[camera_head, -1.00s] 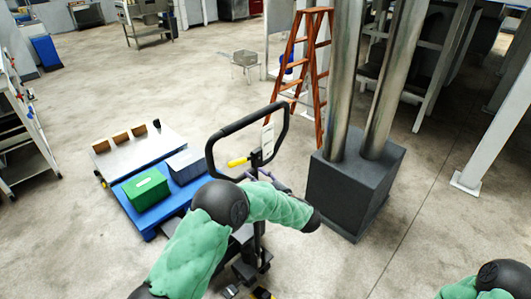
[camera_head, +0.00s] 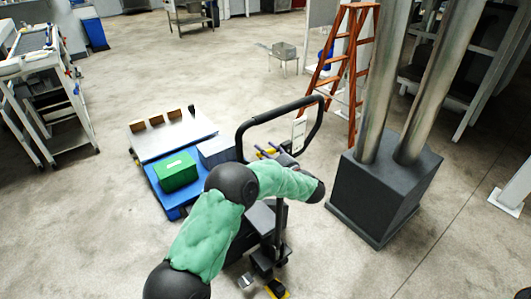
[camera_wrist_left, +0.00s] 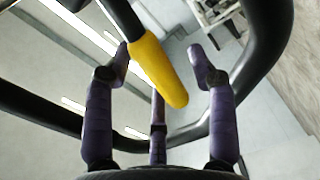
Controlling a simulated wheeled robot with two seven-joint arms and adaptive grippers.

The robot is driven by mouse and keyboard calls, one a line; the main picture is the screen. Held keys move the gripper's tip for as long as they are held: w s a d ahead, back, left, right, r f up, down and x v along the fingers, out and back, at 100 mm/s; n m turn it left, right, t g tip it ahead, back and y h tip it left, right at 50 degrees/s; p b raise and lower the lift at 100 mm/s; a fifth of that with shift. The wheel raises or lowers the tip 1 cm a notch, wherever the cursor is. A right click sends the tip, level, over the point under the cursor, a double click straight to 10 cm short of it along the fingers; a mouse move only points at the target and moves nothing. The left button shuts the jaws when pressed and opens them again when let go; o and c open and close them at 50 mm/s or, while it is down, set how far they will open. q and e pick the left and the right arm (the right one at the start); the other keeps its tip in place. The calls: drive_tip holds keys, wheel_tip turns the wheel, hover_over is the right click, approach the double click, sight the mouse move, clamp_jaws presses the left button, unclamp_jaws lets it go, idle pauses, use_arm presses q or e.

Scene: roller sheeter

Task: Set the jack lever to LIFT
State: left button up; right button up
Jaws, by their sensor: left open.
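The jack lever has a yellow grip (camera_wrist_left: 160,72) on a dark stem, and in my left wrist view it reaches in from the top between the purple fingers of my left gripper (camera_wrist_left: 159,52). In the head view, my left gripper (camera_head: 267,151) is at the lever below the black loop handle (camera_head: 282,115) of the pallet jack. Only a little yellow shows there; my arm hides part of the jack. The lever's LIFT marking is not readable. My right gripper is not in view.
A blue pallet (camera_head: 172,201) carries a green box (camera_head: 177,171), a grey box (camera_head: 216,151) and a metal plate with brown blocks. A dark block with metal columns (camera_head: 378,190) stands close right of the handle. An orange ladder (camera_head: 352,70) stands behind. Open floor lies left.

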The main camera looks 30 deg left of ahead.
use_arm(q)
drive_tip(key=shift+a, duration=0.15)
clamp_jaws()
drive_tip(key=f+n+b, duration=0.3)
drive_tip(key=b, duration=0.4)
drive_tip(key=shift+s+a+f, duration=0.1)
drive_tip(key=shift+s+f, duration=0.1)
drive_tip(key=shift+f+n+b, duration=0.25)
drive_tip(key=shift+n+b, duration=0.45)
drive_tip(key=shift+b, duration=0.2)
unclamp_jaws()
drive_tip(key=shift+f, duration=0.1)
